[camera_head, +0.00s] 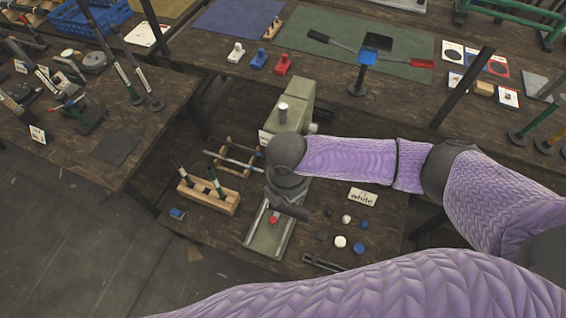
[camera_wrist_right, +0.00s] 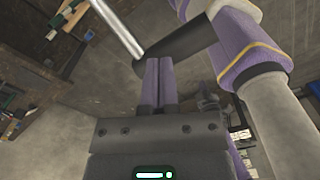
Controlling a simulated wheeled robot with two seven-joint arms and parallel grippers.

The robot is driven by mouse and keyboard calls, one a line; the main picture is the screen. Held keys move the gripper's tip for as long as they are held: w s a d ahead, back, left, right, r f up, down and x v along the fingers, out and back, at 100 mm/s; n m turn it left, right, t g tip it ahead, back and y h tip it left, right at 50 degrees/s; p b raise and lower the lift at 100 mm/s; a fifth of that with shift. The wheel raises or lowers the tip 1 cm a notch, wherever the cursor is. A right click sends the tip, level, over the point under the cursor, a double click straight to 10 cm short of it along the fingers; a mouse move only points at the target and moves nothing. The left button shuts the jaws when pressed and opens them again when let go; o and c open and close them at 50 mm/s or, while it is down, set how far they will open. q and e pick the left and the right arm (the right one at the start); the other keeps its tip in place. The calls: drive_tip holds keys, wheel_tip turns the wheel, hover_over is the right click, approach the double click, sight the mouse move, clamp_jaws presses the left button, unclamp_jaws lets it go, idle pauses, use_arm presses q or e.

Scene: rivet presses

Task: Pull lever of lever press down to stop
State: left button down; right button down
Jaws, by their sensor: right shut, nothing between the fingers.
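The lever press stands mid-table in the head view, with a green body (camera_head: 296,98) and a pale base (camera_head: 268,240). A small red piece (camera_head: 274,218) sits on its base. In the right wrist view the lever is a silver rod (camera_wrist_right: 118,28) meeting a dark cylindrical handle (camera_wrist_right: 178,50). My right gripper (camera_wrist_right: 160,62) is shut and empty, its fingertips at the handle's near side; I cannot tell whether they touch. In the head view my right wrist hides much of the press and lever. My left gripper cannot be made out.
A wooden rack (camera_head: 208,198) with upright tools stands left of the press. Several small round pieces and a "white" card (camera_head: 362,199) lie to its right. A blue block (camera_head: 177,213) lies near the table's left edge. Another workbench (camera_head: 110,150) stands at left.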

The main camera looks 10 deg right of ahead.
sight(285, 208)
drive_tip(key=shift+f, duration=0.35)
drive_tip(key=shift+s+a+f+b, duration=0.2)
drive_tip(key=shift+f+b, duration=0.2)
drive_tip(key=shift+f, duration=0.4)
drive_tip(key=shift+s+a+f+b, duration=0.15)
drive_tip(key=shift+f+b, duration=0.2)
drive_tip(key=shift+f, duration=0.4)
drive_tip(key=shift+d, duration=0.1)
drive_tip(key=shift+s+f+b, duration=0.15)
drive_tip(key=shift+f+b, duration=0.7)
drive_tip(key=shift+f, duration=0.85)
wheel_tip(285, 208, down, 3)
drive_tip(key=shift+r+b, duration=0.1)
drive_tip(key=shift+b, duration=0.9)
